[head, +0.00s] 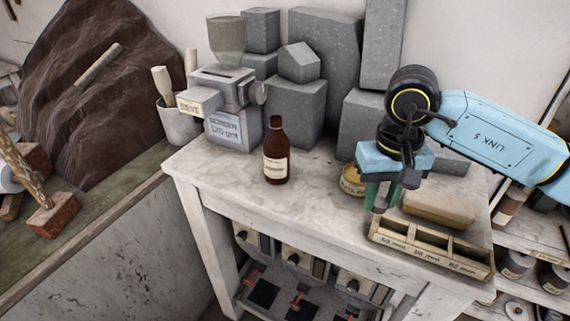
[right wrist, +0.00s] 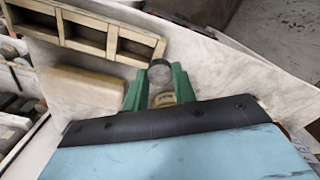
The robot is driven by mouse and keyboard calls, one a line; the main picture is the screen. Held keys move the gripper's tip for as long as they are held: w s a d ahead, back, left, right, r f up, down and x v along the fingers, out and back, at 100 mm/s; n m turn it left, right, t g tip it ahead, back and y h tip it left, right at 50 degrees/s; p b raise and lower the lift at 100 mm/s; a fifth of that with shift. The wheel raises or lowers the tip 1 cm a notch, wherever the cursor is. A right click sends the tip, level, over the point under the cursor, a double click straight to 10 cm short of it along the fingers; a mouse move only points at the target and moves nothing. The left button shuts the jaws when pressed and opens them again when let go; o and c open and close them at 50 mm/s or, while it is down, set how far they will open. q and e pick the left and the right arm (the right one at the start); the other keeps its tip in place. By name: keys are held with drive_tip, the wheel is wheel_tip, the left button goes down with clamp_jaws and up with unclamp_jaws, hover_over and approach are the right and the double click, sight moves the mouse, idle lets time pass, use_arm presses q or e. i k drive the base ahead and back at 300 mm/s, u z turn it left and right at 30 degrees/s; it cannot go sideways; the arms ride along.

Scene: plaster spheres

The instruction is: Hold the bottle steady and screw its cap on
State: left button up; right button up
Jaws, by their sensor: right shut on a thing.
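The brown glass bottle (head: 276,158) with a cream label stands upright on the pale worktop, its neck bare of any separate cap that I can see. My right gripper (head: 379,204) is to the right of the bottle, pointing down above the worktop. In the right wrist view its green fingers (right wrist: 160,74) are closed around a small round grey piece (right wrist: 161,70), which looks like the cap. In the head view this piece is mostly hidden by the fingers. My left gripper is in neither view.
A small yellow tin (head: 352,181) stands just left of my right gripper. A wooden compartment tray (head: 430,250) and a tan block (head: 438,208) lie at the right front. A grey grinder-like machine (head: 232,110) and stone blocks (head: 296,110) stand behind. The worktop in front of the bottle is clear.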

sight(276, 145)
drive_tip(key=z, duration=0.55)
drive_tip(key=k, duration=1.25)
drive_tip(key=u, duration=0.5)
drive_tip(key=i, duration=1.65)
drive_tip(key=z, duration=0.4)
